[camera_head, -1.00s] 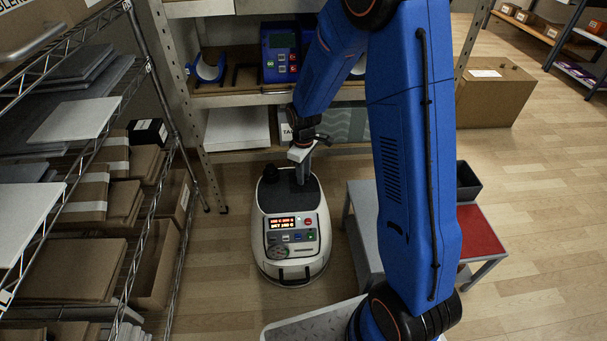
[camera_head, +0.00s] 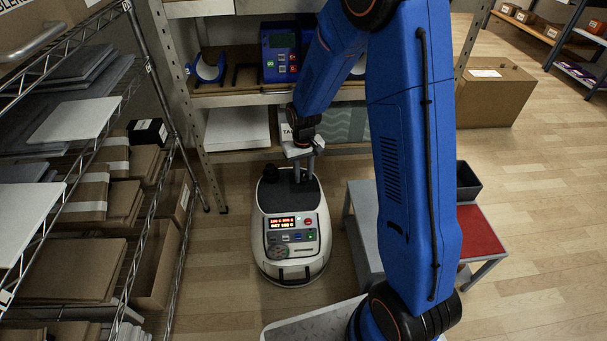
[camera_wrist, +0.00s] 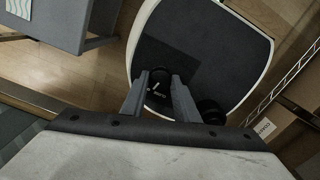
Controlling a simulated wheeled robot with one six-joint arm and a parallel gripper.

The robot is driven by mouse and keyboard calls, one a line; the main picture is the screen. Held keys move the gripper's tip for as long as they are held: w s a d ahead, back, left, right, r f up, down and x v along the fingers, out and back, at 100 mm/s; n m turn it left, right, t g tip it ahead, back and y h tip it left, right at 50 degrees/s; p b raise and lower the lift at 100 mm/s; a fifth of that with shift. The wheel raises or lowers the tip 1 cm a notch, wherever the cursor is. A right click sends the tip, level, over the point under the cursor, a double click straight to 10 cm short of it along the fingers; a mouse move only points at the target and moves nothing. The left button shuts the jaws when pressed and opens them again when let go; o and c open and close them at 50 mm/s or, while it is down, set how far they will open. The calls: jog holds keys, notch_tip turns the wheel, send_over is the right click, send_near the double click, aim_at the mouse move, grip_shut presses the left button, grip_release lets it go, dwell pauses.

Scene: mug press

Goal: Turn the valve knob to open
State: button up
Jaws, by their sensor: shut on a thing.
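The white press machine (camera_head: 290,240) stands on the floor, with a dark top and a lit red display on its front. My gripper (camera_head: 305,172) points down over the rear of that top. In the wrist view its two fingers (camera_wrist: 160,84) stand on either side of a small black knob (camera_wrist: 159,75) and are shut on it. A pale mark shows on the dark surface by the knob. In the head view the fingers largely hide this knob. A second black round part (camera_head: 270,173) is at the machine's left rear edge, outside the fingers.
A wire rack (camera_head: 150,190) with boxes stands on the left. A shelf (camera_head: 235,98) with a blue device (camera_head: 280,55) is behind the machine. A low grey table (camera_head: 363,230) and a red-topped stand (camera_head: 480,232) are on the right. Floor is clear around the machine's front.

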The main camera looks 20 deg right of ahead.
aim_at(303, 177)
jog(key=shift+m, duration=1.1)
jog(key=o, duration=1.1)
jog(key=shift+c, duration=0.2)
notch_tip(303, 177, up, 17)
jog(key=shift+r, duration=0.2)
